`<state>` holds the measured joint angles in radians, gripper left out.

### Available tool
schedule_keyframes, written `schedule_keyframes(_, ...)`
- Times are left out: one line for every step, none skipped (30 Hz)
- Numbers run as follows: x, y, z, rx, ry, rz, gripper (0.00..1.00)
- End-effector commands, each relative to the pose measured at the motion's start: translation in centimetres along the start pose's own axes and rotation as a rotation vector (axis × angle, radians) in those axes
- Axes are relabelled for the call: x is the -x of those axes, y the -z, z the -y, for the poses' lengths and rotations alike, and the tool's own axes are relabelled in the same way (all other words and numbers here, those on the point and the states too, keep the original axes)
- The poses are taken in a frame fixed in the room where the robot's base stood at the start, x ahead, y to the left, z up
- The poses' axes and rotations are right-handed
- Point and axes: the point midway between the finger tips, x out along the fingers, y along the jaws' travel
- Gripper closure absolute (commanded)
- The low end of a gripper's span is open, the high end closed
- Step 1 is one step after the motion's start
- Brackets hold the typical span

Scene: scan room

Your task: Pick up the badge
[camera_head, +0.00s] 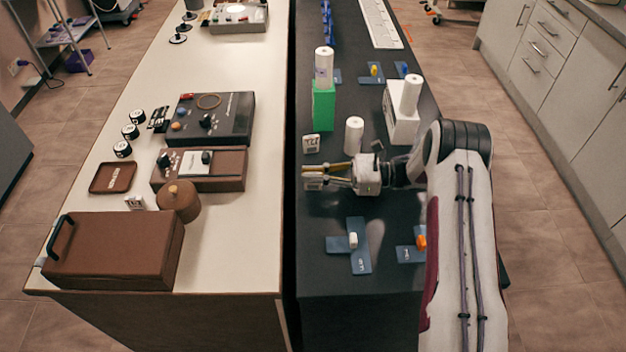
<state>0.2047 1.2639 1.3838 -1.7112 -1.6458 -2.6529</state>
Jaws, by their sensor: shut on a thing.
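My gripper (310,176) reaches left across the dark bench, low over its left edge. Its fingers are shut on a small white piece with dark marks, which I take to be the badge (313,185). The fingers partly cover it, and its print is too small to read. I cannot tell whether it touches the bench top. A similar small white piece (311,143) stands on the bench just behind the gripper.
A narrow gap separates the pale bench (240,230), which holds brown boxes (115,250).

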Motion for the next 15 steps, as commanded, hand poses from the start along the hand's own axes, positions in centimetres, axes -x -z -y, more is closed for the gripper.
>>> schedule_keyframes(0.0,0.0,0.0,0.0,0.0,0.0,1.0)
schedule_keyframes(0.0,0.0,0.0,0.0,0.0,0.0,1.0)
schedule_keyframes(0.0,0.0,0.0,0.0,0.0,0.0,1.0)
schedule_keyframes(0.0,0.0,0.0,0.0,0.0,0.0,1.0)
schedule_keyframes(0.0,-0.1,0.0,0.0,0.0,0.0,1.0)
schedule_keyframes(0.0,-0.1,0.0,0.0,0.0,0.0,1.0)
schedule_keyframes(0.0,-0.1,0.0,0.0,0.0,0.0,1.0)
schedule_keyframes(0.0,-0.2,0.0,0.0,0.0,0.0,1.0)
schedule_keyframes(0.0,-0.3,0.0,0.0,0.0,0.0,1.0)
schedule_keyframes(0.0,-0.5,0.0,0.001,0.0,0.0,1.0)
schedule_keyframes(0.0,-0.6,0.0,0.001,0.0,0.0,1.0)
schedule_keyframes(0.0,-0.8,0.0,0.001,0.0,0.0,1.0)
schedule_keyframes(0.0,-1.0,0.0,0.001,0.0,0.0,1.0)
schedule_keyframes(0.0,-1.2,0.0,0.001,0.0,0.0,1.0)
schedule_keyframes(0.0,-1.5,0.0,0.001,0.0,0.0,1.0)
